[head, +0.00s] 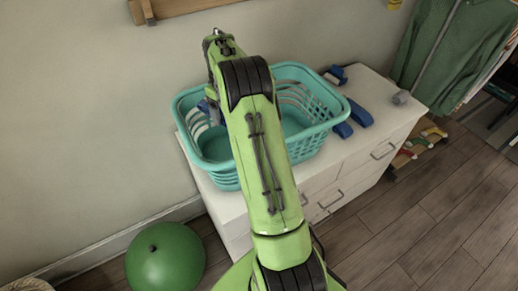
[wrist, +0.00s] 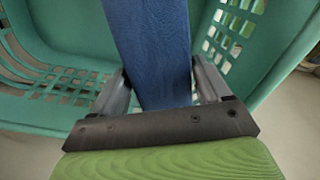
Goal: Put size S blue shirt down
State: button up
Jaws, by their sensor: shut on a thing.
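A blue piece of cloth, seemingly the blue shirt (wrist: 153,45), shows large in the wrist view, running up from between the fingers of my gripper (wrist: 164,88). My gripper is shut on it. In the wrist view the teal laundry basket's wall surrounds the cloth on both sides, so the cloth is in or just over the basket. In the head view my arm crosses in front of the teal basket (head: 321,131) and hides part of its inside and my fingers. The shirt's size mark cannot be read.
The basket stands on a white dresser (head: 348,151). A green ball (head: 165,262) is on the floor at left. Green clothing (head: 455,55) hangs at the right.

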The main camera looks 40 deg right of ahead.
jog(key=b, duration=0.9)
send_near(231, 153)
jog(key=f, duration=0.2)
jog(key=s+a+f, duration=0.1)
jog(key=f, duration=0.1)
jog(key=s+f, duration=0.1)
jog(key=f, duration=0.1)
jog(key=shift+s+a+f, duration=0.15)
jog(key=shift+s+a, duration=0.05)
jog(key=shift+a, duration=0.05)
jog(key=shift+f, duration=0.1)
jog(key=o, duration=1.1)
notch_tip(231, 153, up, 12)
jog(key=p, duration=0.2)
jog(key=shift+p, duration=0.35)
